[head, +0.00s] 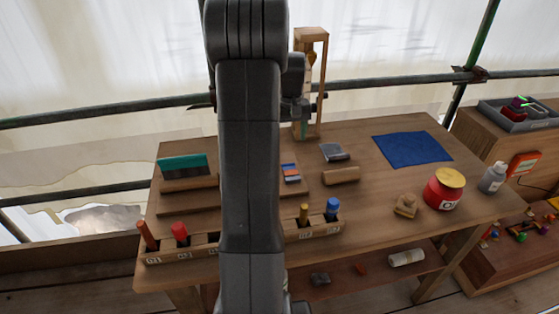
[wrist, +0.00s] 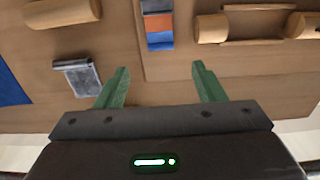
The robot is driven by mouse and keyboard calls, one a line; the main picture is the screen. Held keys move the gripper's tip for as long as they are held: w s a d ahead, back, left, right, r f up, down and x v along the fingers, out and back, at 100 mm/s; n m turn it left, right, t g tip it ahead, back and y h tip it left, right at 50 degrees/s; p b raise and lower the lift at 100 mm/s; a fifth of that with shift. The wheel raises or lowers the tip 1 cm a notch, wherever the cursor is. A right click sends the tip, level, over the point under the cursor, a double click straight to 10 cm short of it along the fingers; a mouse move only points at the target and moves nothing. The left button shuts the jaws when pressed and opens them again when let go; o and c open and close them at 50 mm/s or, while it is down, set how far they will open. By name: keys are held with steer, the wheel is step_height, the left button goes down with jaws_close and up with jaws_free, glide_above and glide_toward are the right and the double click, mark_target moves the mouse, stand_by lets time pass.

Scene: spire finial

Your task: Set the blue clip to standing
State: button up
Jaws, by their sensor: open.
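My gripper (wrist: 161,78) is open and empty in the wrist view, its two green fingers apart above the table. In the head view my gripper (head: 303,126) hangs over the back of the table, partly behind my arm.
A grey folded item (head: 334,152) and wooden cylinder (head: 341,175) lie near the blue cloth (head: 412,149). A wooden frame (head: 311,80) stands at the back. A peg rack (head: 312,230) lines the front. A red jar (head: 444,190) stands right. My arm hides the middle.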

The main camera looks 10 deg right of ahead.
mark_target(289, 167)
step_height(289, 167, down, 11)
steer(key=shift+f+p, duration=0.1)
steer(key=shift+p, duration=0.2)
steer(key=shift+w, duration=0.1)
steer(key=c, duration=1)
